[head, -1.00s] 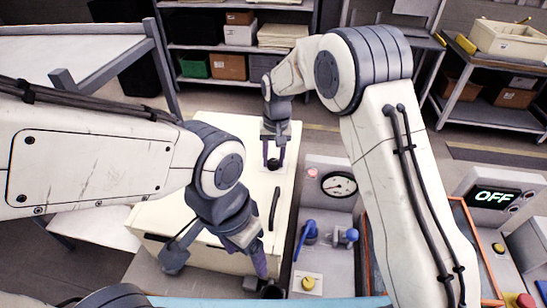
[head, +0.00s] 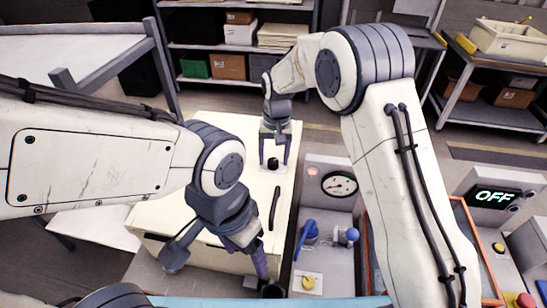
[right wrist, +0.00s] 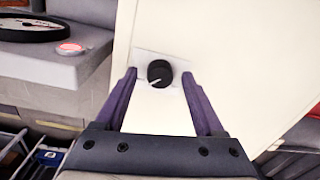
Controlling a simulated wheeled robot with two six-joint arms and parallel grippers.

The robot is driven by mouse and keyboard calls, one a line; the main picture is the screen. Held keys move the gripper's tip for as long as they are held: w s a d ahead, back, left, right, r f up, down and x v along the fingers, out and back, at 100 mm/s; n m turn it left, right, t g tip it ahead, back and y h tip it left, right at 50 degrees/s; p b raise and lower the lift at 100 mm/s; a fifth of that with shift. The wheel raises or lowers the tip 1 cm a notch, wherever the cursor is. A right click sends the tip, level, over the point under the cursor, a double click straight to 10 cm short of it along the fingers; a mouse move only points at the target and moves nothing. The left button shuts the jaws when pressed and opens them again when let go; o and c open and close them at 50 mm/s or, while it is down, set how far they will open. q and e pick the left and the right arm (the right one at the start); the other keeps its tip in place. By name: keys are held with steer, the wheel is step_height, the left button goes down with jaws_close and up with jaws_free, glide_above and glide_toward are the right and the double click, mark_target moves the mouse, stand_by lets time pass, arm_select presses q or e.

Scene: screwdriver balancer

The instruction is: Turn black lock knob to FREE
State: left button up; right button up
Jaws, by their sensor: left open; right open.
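The black knob (head: 273,163) sits on a pale plate on top of the cream cabinet (head: 180,215). In the right wrist view the knob (right wrist: 159,71) has a white pointer line slanting to its lower left. No lettering on the plate is readable. My right gripper (head: 274,158) is open, its two fingers on either side of the knob. In the right wrist view my right gripper (right wrist: 159,76) shows a gap between each fingertip and the knob. My left gripper (head: 218,264) is open and empty near the cabinet's front edge, away from the knob.
A black bar handle (head: 274,208) lies right of the knob's line. The grey panel beside it carries a round gauge (head: 339,184), a blue lever (head: 306,238), a blue valve (head: 347,236) and a yellow button (head: 308,283). A display (head: 493,195) reads OFF.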

mark_target(275, 161)
step_height(275, 161, up, 10)
steer(key=b, duration=0.1)
steer(key=shift+d+b, duration=0.3)
steer(key=shift+b, duration=0.1)
steer(key=shift+r, duration=0.1)
steer(key=s+d+f+n, duration=0.1)
steer(key=s+d+n, duration=0.1)
steer(key=s, duration=1.4)
steer(key=s+d+f+n, duration=0.1)
steer(key=s+n, duration=0.4)
steer(key=s, duration=1.1)
steer(key=shift+s+d+f, duration=0.2)
steer(key=shift+s+d, duration=0.1)
steer(key=shift+d, duration=0.2)
